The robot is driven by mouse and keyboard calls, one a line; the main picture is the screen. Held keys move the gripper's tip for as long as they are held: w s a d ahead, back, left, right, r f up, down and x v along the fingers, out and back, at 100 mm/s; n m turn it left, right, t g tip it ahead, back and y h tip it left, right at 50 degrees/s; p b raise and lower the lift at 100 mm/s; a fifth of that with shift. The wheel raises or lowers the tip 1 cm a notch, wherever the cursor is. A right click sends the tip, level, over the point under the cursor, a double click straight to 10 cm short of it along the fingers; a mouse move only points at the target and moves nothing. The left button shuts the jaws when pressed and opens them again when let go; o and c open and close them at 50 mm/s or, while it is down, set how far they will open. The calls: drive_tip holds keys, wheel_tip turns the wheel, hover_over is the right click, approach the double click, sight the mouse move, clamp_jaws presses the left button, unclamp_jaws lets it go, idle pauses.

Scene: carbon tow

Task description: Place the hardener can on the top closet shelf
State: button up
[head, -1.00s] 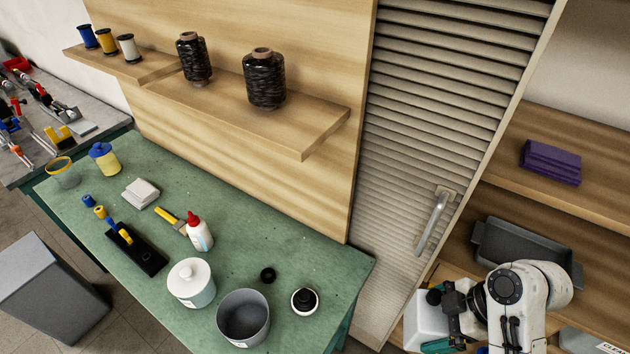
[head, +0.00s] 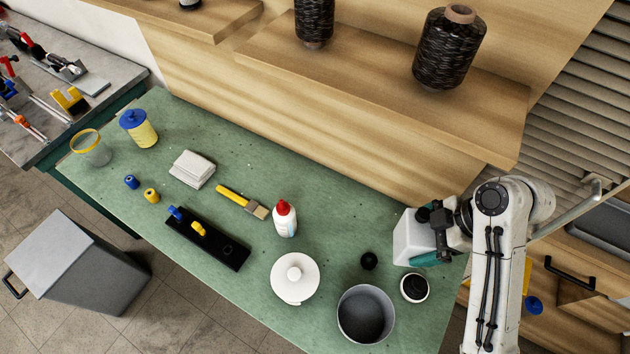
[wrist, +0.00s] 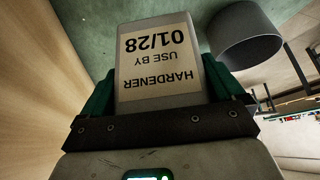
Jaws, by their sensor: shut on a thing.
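The hardener can is a white-grey block-shaped can (head: 409,238) in the head view. In the wrist view the can (wrist: 160,28) shows its label "HARDENER USE BY 01/28", upside down. My gripper (head: 437,236) is shut on it, with teal fingers (wrist: 97,98) on both sides of it in the wrist view. In the head view the can appears over the right end of the green bench; I cannot tell its height above it. The closet's louvred door (head: 585,115) is at the right. Part of the closet interior shows at the right edge; its top shelf is out of view.
The green bench (head: 330,210) holds a grey pot (head: 365,315), a white lidded tub (head: 294,278), a glue bottle (head: 285,218) and a small black-topped jar (head: 414,287). A wall shelf (head: 400,90) with black tow spools (head: 449,48) juts out above. The door handle (head: 580,208) sticks out.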

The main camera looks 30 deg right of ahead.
drive_tip(key=w+a+b, duration=0.3)
drive_tip(key=w+a, duration=0.7)
drive_tip(key=a, duration=0.5)
drive_tip(key=shift+w+a+f, duration=0.1)
drive_tip(key=shift+f, duration=1.65)
drive_tip(key=shift+w+a+f, duration=0.1)
drive_tip(key=shift+f, duration=1.6)
drive_tip(key=shift+f, duration=0.15)
